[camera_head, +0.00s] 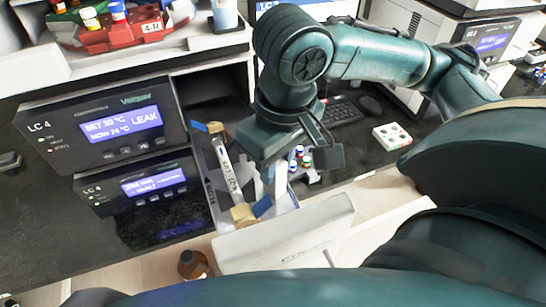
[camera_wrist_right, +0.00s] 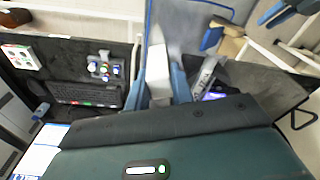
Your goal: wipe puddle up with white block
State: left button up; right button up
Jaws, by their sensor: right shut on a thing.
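My right gripper (camera_head: 268,182) reaches down from the upper middle of the head view. It is shut on the white block (camera_wrist_right: 157,72), which stands between the two blue-grey fingers in the right wrist view. In the head view the block is mostly hidden by the gripper and arm. The black counter (camera_head: 45,225) has a dark, glossy, speckled patch (camera_head: 160,218) in front of the lower LC 4 unit. I cannot tell whether this patch is the puddle or a reflection. My left gripper is not in view.
The LC 4 unit (camera_head: 105,128) shows LEAK. A labelled column (camera_head: 226,165) with blue and tan ends lies beside my gripper. A pale box (camera_head: 285,240) and brown bottle (camera_head: 193,265) are in front. A vial rack (camera_head: 303,160), keyboard (camera_head: 342,112) and white tray (camera_head: 392,136) stand right.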

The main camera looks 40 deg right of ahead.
jog(key=shift+s+f, duration=0.1)
jog(key=shift+s, duration=0.3)
jog(key=shift+w, duration=0.4)
jog(key=shift+w+d+p, duration=0.25)
jog(key=shift+w+p, duration=0.1)
jog(key=shift+w, duration=0.55)
jog(key=shift+w+d+p, duration=0.2)
jog(key=shift+w+p, duration=0.1)
jog(key=shift+w, duration=0.55)
jog(key=shift+s+a+r+p, duration=0.2)
jog(key=shift+s+p, duration=0.45)
jog(key=shift+s, duration=0.45)
jog(key=shift+s+a+f+b, duration=0.2)
jog(key=shift+s+f+b, duration=0.05)
jog(key=shift+b, duration=0.55)
jog(key=shift+s+a+b, duration=0.1)
jog(key=shift+s+b, duration=0.5)
jog(key=shift+b, duration=0.55)
jog(key=shift+s, duration=0.2)
jog(key=shift+r, duration=0.1)
